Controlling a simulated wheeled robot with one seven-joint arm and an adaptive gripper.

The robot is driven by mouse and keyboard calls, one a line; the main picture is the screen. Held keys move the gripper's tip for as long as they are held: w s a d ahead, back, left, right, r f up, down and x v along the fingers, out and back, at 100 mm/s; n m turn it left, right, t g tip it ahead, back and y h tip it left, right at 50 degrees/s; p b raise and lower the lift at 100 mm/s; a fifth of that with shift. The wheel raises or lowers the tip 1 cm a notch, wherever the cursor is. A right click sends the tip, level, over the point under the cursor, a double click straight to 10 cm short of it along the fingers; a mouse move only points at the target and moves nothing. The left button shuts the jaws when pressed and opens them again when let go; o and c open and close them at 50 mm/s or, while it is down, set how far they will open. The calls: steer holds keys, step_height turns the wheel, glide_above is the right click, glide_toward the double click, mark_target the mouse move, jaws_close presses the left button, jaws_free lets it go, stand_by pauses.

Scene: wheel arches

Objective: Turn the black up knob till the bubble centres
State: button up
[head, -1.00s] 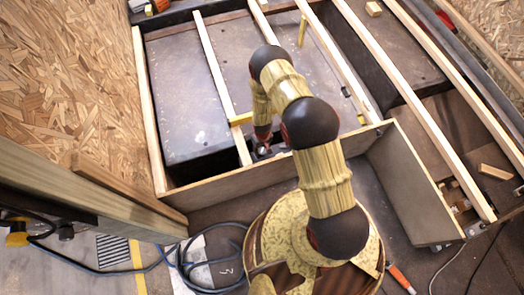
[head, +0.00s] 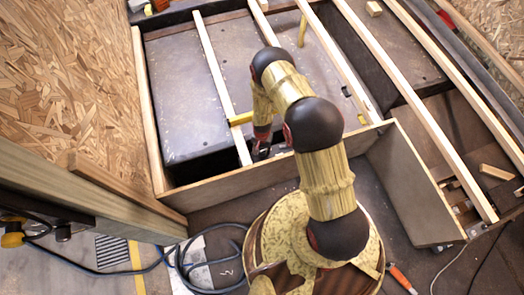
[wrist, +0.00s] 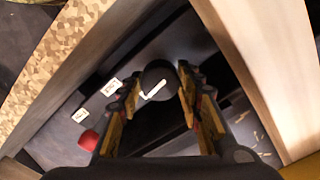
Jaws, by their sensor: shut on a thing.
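The black knob (wrist: 158,78) is round with a white pointer line, seen in the wrist view on a dark panel (wrist: 60,145). My gripper (wrist: 160,92) is shut on it, one finger on each side. In the head view my gripper (head: 262,150) reaches down between the wooden joists, and the knob is hidden there. A red knob (wrist: 88,140) is on the same panel, lower left. Two white labels (wrist: 111,87) are by the knobs; their text is too small to read surely. I cannot make out a bubble in either view.
Pale wooden joists (head: 222,85) run close on both sides of my gripper. A wooden board (head: 235,182) crosses in front of it. A yellow bar (head: 240,118) lies by the joist near my wrist. A blue cable (head: 180,262) coils on the floor at lower left.

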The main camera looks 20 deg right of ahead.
mark_target(262, 150)
steer(key=shift+m, duration=0.4)
steer(key=o, duration=1.1)
steer(key=shift+c, duration=0.2)
steer(key=shift+o, duration=0.5)
steer(key=shift+r, duration=0.1)
step_height(262, 150, up, 12)
